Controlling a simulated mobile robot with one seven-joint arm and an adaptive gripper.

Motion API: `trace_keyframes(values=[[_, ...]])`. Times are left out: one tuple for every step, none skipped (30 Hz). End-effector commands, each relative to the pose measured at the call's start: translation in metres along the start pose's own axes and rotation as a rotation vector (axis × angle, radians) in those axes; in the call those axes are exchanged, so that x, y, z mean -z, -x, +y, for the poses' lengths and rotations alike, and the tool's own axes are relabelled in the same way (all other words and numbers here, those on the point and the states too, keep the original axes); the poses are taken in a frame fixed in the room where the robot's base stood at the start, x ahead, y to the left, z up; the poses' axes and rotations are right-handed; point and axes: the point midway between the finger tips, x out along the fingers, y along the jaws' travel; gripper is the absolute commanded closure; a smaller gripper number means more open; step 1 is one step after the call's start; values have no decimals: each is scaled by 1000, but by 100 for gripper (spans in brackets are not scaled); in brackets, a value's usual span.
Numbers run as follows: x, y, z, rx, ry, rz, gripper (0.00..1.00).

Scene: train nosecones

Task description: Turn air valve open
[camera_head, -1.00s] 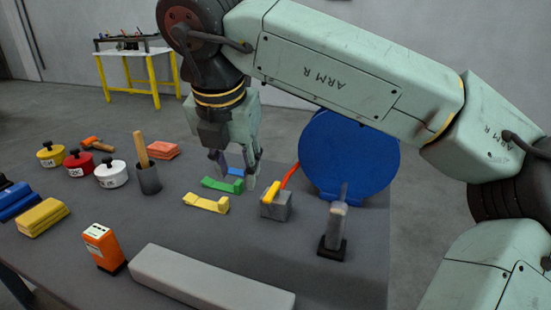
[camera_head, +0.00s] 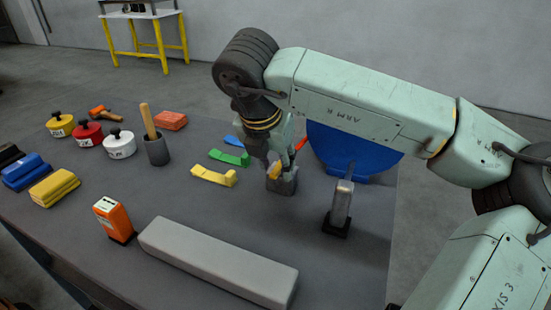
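The likely air valve is a small grey block (camera_head: 283,185) on the table, with a yellow lever (camera_head: 275,172) and a red part (camera_head: 301,144) at its top. My gripper (camera_head: 277,165) points down right over the block, with its fingers at the yellow lever. The fingers and arm hide much of the lever and the red part. I cannot tell whether the fingers are closed on the lever or only beside it.
A blue disc (camera_head: 350,150) stands behind the block. A grey upright device (camera_head: 341,205) is to the right. Yellow (camera_head: 213,176), green (camera_head: 230,158) and blue (camera_head: 233,141) pieces lie left. A long grey bar (camera_head: 215,260) lies in front.

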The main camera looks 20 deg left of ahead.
Motion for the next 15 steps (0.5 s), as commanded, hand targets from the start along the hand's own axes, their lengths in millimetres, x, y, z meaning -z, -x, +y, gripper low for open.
trace_keyframes(values=[[0, -1, 0, 0, 0, 0, 67], [0, -1, 0, 0, 0, 0, 67], [0, -1, 0, 0, 0, 0, 67], [0, -1, 0, 0, 0, 0, 67], [0, -1, 0, 0, 0, 0, 67], [0, -1, 0, 0, 0, 0, 67], [0, -1, 0, 0, 0, 0, 67], [0, -1, 0, 0, 0, 0, 67], [0, -1, 0, 0, 0, 0, 70], [0, -1, 0, 0, 0, 0, 72], [0, -1, 0, 0, 0, 0, 74], [0, -1, 0, 0, 0, 0, 77], [0, -1, 0, 0, 0, 0, 79], [0, -1, 0, 0, 0, -1, 81], [0, -1, 0, 0, 0, -1, 83]])
